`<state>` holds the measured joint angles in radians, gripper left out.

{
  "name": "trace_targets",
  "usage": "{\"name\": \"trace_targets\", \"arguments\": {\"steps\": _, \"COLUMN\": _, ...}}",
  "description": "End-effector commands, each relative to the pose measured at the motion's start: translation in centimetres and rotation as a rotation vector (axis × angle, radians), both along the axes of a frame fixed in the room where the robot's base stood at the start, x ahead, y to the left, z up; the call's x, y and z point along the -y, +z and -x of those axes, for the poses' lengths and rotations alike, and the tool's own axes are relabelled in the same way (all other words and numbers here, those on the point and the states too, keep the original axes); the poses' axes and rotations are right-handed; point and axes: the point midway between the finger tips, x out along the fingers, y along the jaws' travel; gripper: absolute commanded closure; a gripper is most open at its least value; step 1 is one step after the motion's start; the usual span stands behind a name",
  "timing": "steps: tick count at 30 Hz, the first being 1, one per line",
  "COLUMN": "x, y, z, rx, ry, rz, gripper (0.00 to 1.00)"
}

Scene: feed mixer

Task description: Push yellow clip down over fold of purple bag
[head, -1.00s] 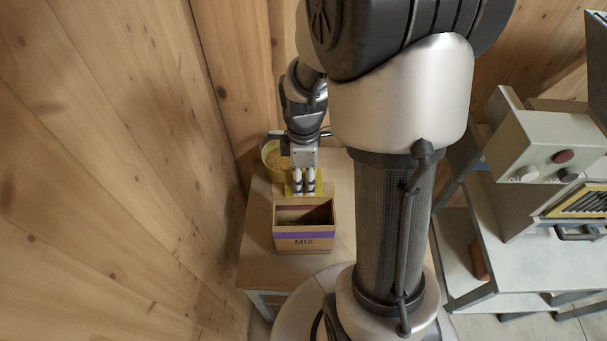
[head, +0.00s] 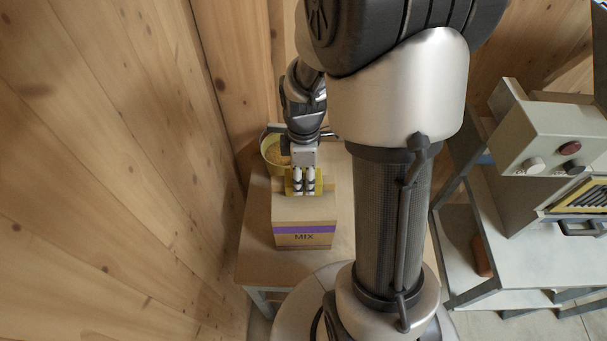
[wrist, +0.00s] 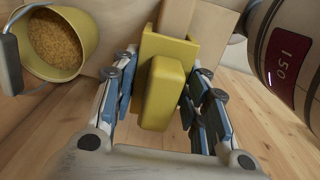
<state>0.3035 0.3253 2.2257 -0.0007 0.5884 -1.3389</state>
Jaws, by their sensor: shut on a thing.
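The purple bag (head: 303,209) is a tan, box-shaped bag with a purple band and the word MIX on its front. It stands upright on a small wooden table, and its top looks closed over. My gripper (head: 304,188) points down at the bag's back top edge, shut on the yellow clip (head: 289,187). In the wrist view the clip (wrist: 161,95) sits between both fingers, with a tan strip (wrist: 177,17) at its far end. I cannot tell whether the clip is around the fold or only beside it.
A yellow bucket of grain (head: 272,149) stands behind the bag on the left, and also shows in the wrist view (wrist: 58,42). A dark red label reading 150 (wrist: 290,57) is on a rounded thing at right. A wooden wall closes the left side. A grey machine (head: 550,140) stands right.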

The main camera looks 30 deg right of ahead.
Motion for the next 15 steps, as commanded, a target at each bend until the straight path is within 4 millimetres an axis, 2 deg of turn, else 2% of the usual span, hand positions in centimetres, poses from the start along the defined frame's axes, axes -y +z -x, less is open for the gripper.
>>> {"name": "trace_targets", "arguments": {"steps": 2, "x": 0.00, "y": 0.00, "z": 0.00, "rx": 0.000, "ry": 0.000, "rz": 0.000, "gripper": 0.75}}
{"name": "trace_targets", "arguments": {"steps": 3, "x": 0.00, "y": 0.00, "z": 0.00, "rx": 0.000, "ry": 0.000, "rz": 0.000, "gripper": 0.58}}
{"name": "trace_targets", "arguments": {"steps": 13, "x": 0.00, "y": 0.00, "z": 0.00, "rx": 0.000, "ry": 0.000, "rz": 0.000, "gripper": 0.36}}
{"name": "trace_targets", "arguments": {"steps": 15, "x": 0.00, "y": 0.00, "z": 0.00, "rx": 0.000, "ry": 0.000, "rz": 0.000, "gripper": 0.36}}
